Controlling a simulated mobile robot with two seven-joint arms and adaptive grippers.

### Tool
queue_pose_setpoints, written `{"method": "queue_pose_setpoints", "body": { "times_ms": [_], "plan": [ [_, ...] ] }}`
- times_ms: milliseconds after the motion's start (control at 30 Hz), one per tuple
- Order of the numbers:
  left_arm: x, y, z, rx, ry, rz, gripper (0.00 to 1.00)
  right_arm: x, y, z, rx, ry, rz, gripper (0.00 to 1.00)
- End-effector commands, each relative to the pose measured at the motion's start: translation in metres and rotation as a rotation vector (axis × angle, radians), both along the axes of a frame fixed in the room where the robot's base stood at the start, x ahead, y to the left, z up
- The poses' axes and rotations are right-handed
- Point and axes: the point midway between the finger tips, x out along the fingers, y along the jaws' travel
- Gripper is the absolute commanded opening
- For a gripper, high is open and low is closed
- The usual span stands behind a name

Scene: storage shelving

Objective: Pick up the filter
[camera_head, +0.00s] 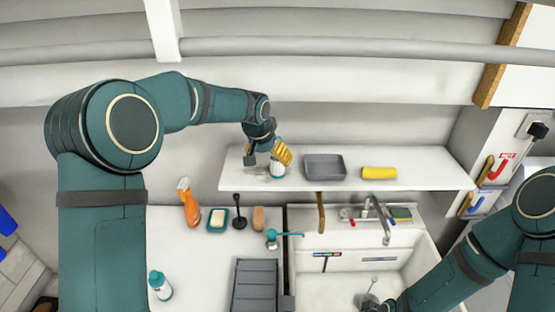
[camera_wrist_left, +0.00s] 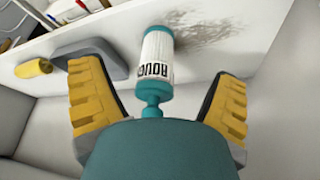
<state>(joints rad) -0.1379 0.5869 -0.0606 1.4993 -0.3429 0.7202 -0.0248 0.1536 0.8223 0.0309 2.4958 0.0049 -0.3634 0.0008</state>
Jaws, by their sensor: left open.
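A white cylinder with teal ends and a dark-lettered label, which looks like the filter (camera_wrist_left: 157,60), stands on the white shelf. It also shows in the head view (camera_head: 277,169), partly covered by my gripper. My left gripper (camera_head: 267,157) is at the shelf above it. In the left wrist view, the yellow-padded fingers (camera_wrist_left: 160,88) are spread wide, one on each side of the cylinder, with clear gaps and no contact visible. My right arm reaches in at the lower right; its gripper (camera_head: 385,304) shows only in part at the bottom edge.
The white shelf (camera_head: 420,181) also holds a grey tray (camera_head: 324,167) and a yellow roll (camera_head: 379,173), right of the cylinder. Below are an orange spray bottle (camera_head: 189,204), a soap dish (camera_head: 217,220), a grey drying rack (camera_head: 254,286) and a sink with faucet (camera_head: 377,212).

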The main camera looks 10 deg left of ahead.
Motion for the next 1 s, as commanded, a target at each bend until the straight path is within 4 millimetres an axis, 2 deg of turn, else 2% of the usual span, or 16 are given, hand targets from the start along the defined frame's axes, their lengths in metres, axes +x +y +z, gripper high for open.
{"method": "queue_pose_setpoints", "body": {
  "times_ms": [367,500,733,767,900,967,1000],
  "plan": [
    [0.042,-0.012,0.000,-0.001,0.001,0.000,0.89,0.000,-0.001,0.011,0.002,0.000,0.000,0.47],
    [0.045,-0.012,-0.010,0.000,0.001,0.001,0.89,0.000,-0.001,0.013,0.002,0.000,0.000,0.47],
    [0.045,-0.013,-0.011,-0.001,-0.001,0.001,0.89,0.000,-0.001,0.013,0.002,0.000,0.000,0.47],
    [0.045,-0.013,-0.011,-0.001,-0.001,0.001,0.81,0.000,-0.001,0.013,0.002,0.000,0.000,0.47],
    [0.045,-0.013,-0.011,-0.001,-0.001,0.001,0.31,0.000,-0.001,0.013,0.002,0.000,0.000,0.47],
    [0.045,-0.013,-0.011,0.000,0.000,0.000,0.10,0.000,-0.001,0.013,0.002,0.000,0.000,0.47],
    [0.045,-0.013,-0.011,0.000,0.000,0.001,0.09,0.000,-0.001,0.013,0.002,0.000,0.000,0.47]
  ]
}}
